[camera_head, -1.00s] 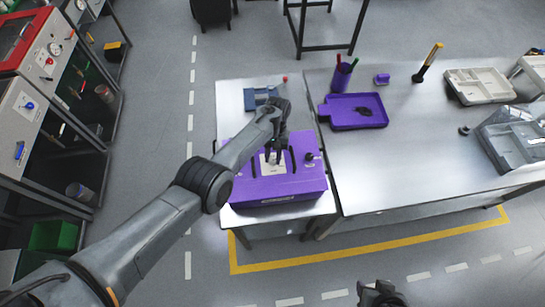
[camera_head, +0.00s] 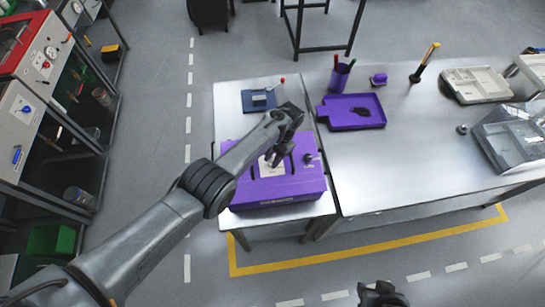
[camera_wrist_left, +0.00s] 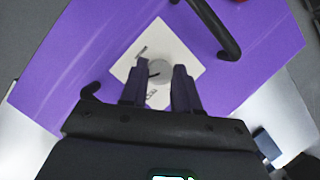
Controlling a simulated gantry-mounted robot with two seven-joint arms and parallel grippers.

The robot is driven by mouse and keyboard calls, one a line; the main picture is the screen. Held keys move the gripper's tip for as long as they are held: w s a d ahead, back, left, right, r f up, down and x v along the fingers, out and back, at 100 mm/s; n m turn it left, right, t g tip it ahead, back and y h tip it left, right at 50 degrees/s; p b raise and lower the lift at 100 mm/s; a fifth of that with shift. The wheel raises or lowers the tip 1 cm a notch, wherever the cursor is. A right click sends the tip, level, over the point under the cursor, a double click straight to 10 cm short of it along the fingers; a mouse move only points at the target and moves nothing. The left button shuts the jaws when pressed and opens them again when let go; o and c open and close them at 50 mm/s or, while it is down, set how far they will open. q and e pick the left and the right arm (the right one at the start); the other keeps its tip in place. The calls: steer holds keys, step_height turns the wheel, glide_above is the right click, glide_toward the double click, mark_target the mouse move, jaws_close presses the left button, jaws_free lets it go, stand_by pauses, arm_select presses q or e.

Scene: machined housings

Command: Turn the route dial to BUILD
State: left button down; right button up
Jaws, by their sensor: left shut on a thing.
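The purple housing (camera_head: 300,185) sits on the metal table, with a pale square plate (camera_head: 270,169) on its top. In the left wrist view a round grey dial (camera_wrist_left: 159,72) stands on that plate (camera_wrist_left: 185,58). The plate has a dark mark and small lettering that I cannot read clearly. My left gripper (camera_head: 273,158) reaches down over the plate and is shut on the dial; its two fingers flank the dial in the left wrist view (camera_wrist_left: 158,80). My right gripper (camera_head: 380,290) is at the bottom edge, away from the housing, its jaws unclear.
Dark handles (camera_wrist_left: 226,38) rise from the housing beside the plate, and a dark knob (camera_head: 309,158) stands at its right. A blue fixture (camera_head: 260,100) lies behind. A purple tray (camera_head: 352,112) and pen cup (camera_head: 340,76) are on the right table.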

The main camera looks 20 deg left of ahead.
stand_by(0.4)
arm_select(q)
steer(key=c, duration=0.8)
jaws_free()
steer(key=shift+w+d+r, duration=0.1)
steer(key=shift+w+r, duration=0.05)
steer(key=shift+r, duration=0.4)
steer(key=v, duration=0.9)
steer(key=shift+w+r, duration=0.15)
steer(key=shift+r, duration=0.15)
steer(key=shift+d, duration=0.1)
